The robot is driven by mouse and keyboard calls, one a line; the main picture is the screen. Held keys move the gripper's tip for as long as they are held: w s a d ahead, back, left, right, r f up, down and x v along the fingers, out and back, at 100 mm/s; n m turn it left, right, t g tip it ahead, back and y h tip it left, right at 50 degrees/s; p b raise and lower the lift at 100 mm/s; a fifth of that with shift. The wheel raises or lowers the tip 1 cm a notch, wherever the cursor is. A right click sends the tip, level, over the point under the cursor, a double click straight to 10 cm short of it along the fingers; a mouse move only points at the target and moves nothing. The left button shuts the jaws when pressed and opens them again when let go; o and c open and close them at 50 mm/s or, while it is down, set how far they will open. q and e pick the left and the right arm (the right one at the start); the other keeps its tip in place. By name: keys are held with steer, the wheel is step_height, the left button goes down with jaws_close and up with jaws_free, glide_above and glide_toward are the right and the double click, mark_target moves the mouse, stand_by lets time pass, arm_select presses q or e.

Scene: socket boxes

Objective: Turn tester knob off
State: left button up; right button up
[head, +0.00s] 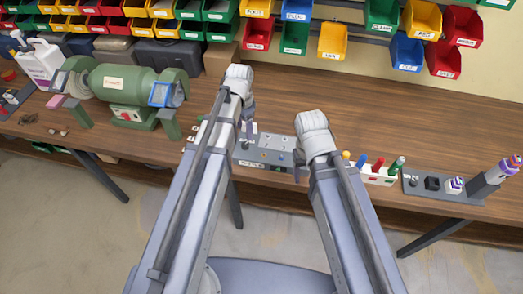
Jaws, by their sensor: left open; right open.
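A grey box with several small round fittings on its top (262,150) sits on the workbench between my two arms. A dark base (462,192) at the right carries a small knob-like part (413,179), a black block and a white-and-purple part. I cannot tell from this view which of these is the tester knob or how it is set. My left gripper (249,128) is open, pointing down at the back left of the grey box. My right gripper (298,170) is open by the box's right end, mostly hidden behind its own wrist. Contact with the box cannot be made out.
A white rack (378,178) with several coloured handles stands right of my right arm. A green bench grinder (125,90) and a white jug (40,62) are at the left. Coloured bins line the back wall. The bench's back right (430,125) is clear.

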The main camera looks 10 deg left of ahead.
mark_target(245, 144)
arm_select(q)
steer(key=shift+w, duration=0.1)
steer(key=shift+w+f, duration=0.1)
steer(key=shift+f, duration=0.15)
steer(key=shift+f+b, duration=0.5)
steer(key=shift+b, duration=0.2)
step_height(245, 144, down, 6)
steer(key=b, duration=0.6)
steer(key=shift+f, duration=0.25)
jaws_close()
